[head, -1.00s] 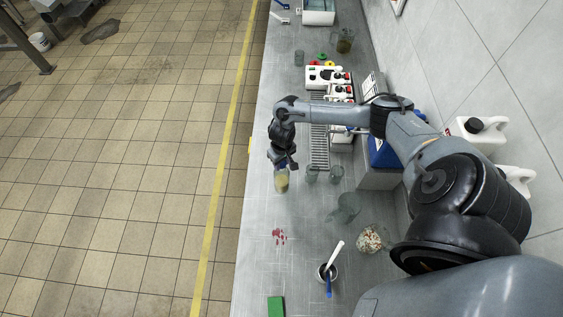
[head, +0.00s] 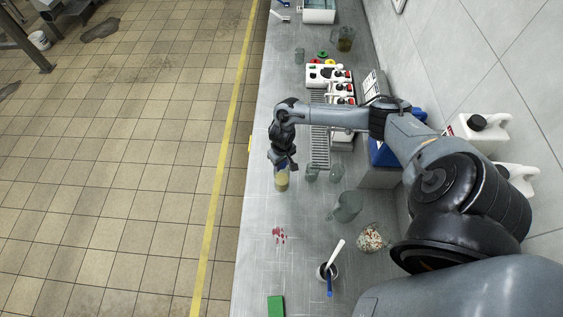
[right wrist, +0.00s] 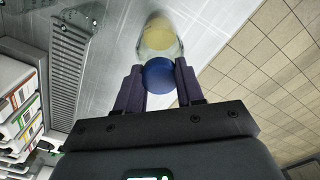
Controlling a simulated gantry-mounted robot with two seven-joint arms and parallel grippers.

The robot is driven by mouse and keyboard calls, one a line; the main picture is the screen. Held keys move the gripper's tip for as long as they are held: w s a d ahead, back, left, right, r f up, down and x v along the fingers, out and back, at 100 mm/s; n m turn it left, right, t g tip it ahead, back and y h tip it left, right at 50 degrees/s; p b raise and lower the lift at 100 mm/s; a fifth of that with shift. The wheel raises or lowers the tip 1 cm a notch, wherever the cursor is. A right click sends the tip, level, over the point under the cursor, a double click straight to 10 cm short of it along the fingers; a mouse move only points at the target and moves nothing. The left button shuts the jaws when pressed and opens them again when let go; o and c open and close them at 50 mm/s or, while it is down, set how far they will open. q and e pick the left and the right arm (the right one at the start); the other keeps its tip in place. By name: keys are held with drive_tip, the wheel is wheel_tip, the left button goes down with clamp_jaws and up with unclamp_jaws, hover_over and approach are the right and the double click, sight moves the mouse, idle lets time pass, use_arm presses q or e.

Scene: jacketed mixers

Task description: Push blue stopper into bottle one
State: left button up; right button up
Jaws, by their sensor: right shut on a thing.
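In the right wrist view, a round blue stopper (right wrist: 159,77) sits between the two fingers of my right gripper (right wrist: 159,88), which is shut on it. A clear bottle with pale yellow contents (right wrist: 160,38) stands right beyond the stopper. The stopper overlaps the bottle's near end in this view, and I cannot tell how deep it sits. In the head view, my right gripper (head: 283,164) is above the bottle (head: 282,181) near the bench's left edge. The stopper is mostly hidden there. My left gripper is not in view.
Two glass beakers (head: 312,173) stand just right of the bottle, by a drain grate (head: 319,146).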

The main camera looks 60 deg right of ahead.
drive_tip(key=shift+s+f+p, duration=0.1)
drive_tip(key=shift+s+p, duration=0.05)
drive_tip(key=shift+p, duration=0.2)
idle(0.3)
drive_tip(key=shift+f, duration=0.1)
idle(0.4)
drive_tip(key=shift+s+p, duration=0.1)
drive_tip(key=shift+p, duration=0.45)
drive_tip(key=shift+f, duration=0.15)
idle(0.7)
